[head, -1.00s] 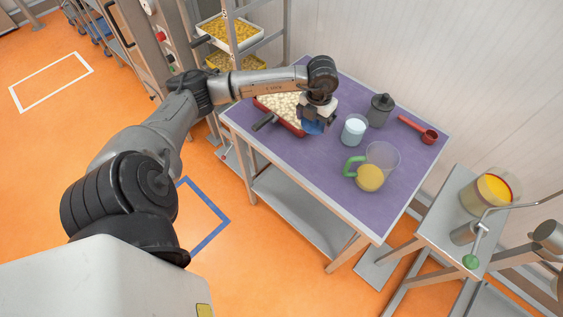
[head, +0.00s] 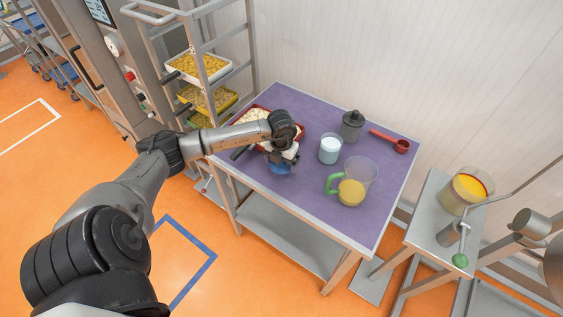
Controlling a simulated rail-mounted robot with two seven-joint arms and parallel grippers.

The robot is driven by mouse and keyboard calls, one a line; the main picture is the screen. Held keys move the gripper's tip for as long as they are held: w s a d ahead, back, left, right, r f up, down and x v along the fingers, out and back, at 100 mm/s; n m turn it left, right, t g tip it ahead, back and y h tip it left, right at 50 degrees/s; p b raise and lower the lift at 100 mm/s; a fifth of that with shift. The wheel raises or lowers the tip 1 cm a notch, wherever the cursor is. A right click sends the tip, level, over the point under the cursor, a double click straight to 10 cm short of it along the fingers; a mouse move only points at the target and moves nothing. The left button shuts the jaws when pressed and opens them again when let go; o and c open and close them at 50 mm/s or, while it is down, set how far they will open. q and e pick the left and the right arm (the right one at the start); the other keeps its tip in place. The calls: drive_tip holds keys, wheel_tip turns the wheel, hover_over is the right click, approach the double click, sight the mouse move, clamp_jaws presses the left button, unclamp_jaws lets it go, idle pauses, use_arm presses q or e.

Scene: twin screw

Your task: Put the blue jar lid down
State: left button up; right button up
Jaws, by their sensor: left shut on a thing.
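My left gripper (head: 284,160) is shut on the blue jar lid (head: 281,169), low over the purple table top near its front left part. The lid is partly hidden by the gripper, and I cannot tell whether it touches the table. A glass jar (head: 330,149) with white contents and no lid stands to the right of the gripper. My right gripper does not show.
A red tray (head: 262,108) with pale pieces lies behind my left gripper. A dark grey canister (head: 352,125), a red scoop (head: 390,141) and a green-handled jug (head: 352,190) stand to the right. The purple table's front (head: 300,200) is clear.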

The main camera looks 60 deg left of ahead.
use_arm(q)
drive_tip(key=shift+f, duration=0.4)
drive_tip(key=shift+f, duration=0.1)
drive_tip(key=o, duration=0.6)
